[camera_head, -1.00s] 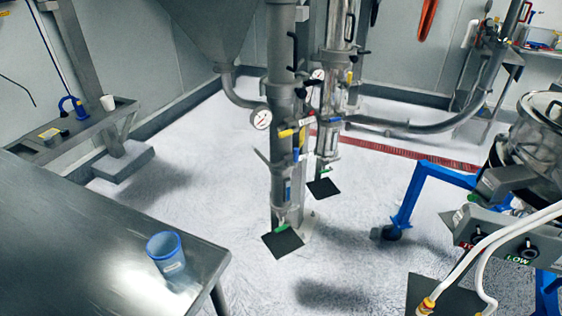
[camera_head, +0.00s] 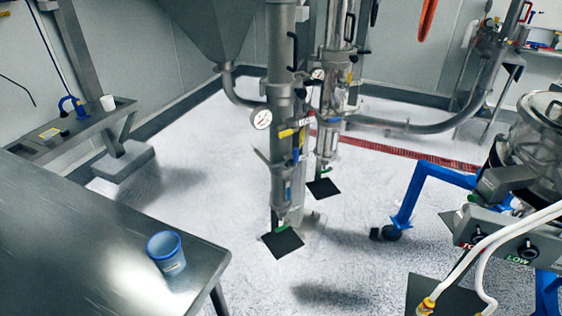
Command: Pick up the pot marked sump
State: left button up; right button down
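A blue pot (camera_head: 166,253) with a darker blue rim and a pale label on its side stands upright near the right corner of the steel table (camera_head: 75,235). The writing on the label is too small to read, so I cannot tell whether it says sump. Neither of my grippers shows in the head view.
Steel pipe columns with valves and a gauge (camera_head: 261,118) rise from the floor beyond the table. A sifter on a blue wheeled frame (camera_head: 408,205) stands at the right. A shelf (camera_head: 85,125) at the back left holds a white cup (camera_head: 107,103). Open floor lies between.

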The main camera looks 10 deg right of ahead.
aim_at(165, 249)
jog(key=i+l+u, duration=0.2)
jog(key=u, duration=0.15)
jog(key=i+l+u, duration=0.15)
jog(key=l+u, duration=0.15)
jog(key=l, duration=0.2)
jog(key=i+l+u, duration=0.15)
jog(key=l+u, duration=0.55)
jog(key=i+l, duration=0.15)
jog(key=k, duration=0.1)
